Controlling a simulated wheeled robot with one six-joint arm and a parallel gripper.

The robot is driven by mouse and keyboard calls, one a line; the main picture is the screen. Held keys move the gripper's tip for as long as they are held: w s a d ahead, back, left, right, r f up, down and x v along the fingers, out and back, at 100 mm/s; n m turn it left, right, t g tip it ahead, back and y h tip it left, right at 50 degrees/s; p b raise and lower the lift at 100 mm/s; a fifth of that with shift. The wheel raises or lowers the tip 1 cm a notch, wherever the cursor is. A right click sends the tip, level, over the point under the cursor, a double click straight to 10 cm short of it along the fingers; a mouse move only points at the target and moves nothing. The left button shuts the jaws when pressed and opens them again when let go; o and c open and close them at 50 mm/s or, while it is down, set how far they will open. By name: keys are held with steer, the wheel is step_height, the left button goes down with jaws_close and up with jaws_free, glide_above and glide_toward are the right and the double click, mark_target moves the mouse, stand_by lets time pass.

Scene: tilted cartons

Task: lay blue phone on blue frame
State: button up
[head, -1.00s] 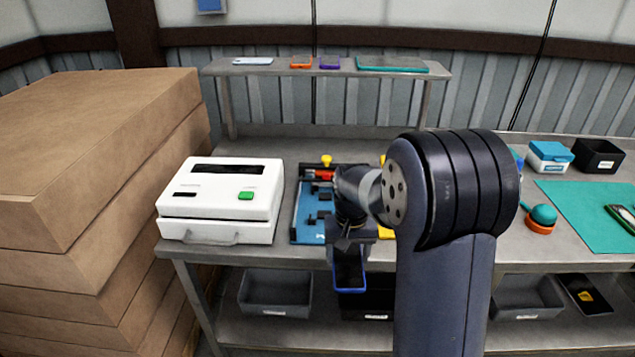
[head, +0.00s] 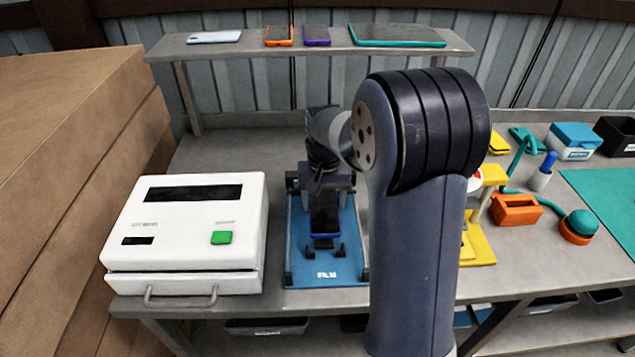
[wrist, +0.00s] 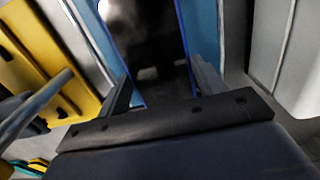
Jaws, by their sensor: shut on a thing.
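The blue phone (head: 325,219) shows a dark face with a blue edge, and it also shows in the wrist view (wrist: 150,50). My gripper (head: 325,186) is shut on its far end and holds it above the blue frame (head: 327,270). The frame is a blue plate with dark posts and white lettering at its near edge. The phone's near end is by the small dark posts; I cannot tell whether it touches them. My gripper and arm hide the frame's far part.
A white machine (head: 190,233) with a green button stands close left of the frame. A yellow stand (head: 478,245) is to the right, partly behind my arm. A shelf (head: 250,48) with several phones and a teal tablet runs along the back.

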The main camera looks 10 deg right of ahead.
steer(key=shift+f+b, duration=1.7)
steer(key=shift+f, duration=0.55)
steer(key=shift+f, duration=0.15)
steer(key=o, duration=1.2)
steer(key=shift+c, duration=0.2)
step_height(320, 180, up, 11)
steer(key=shift+f, duration=0.1)
steer(key=shift+f, duration=0.1)
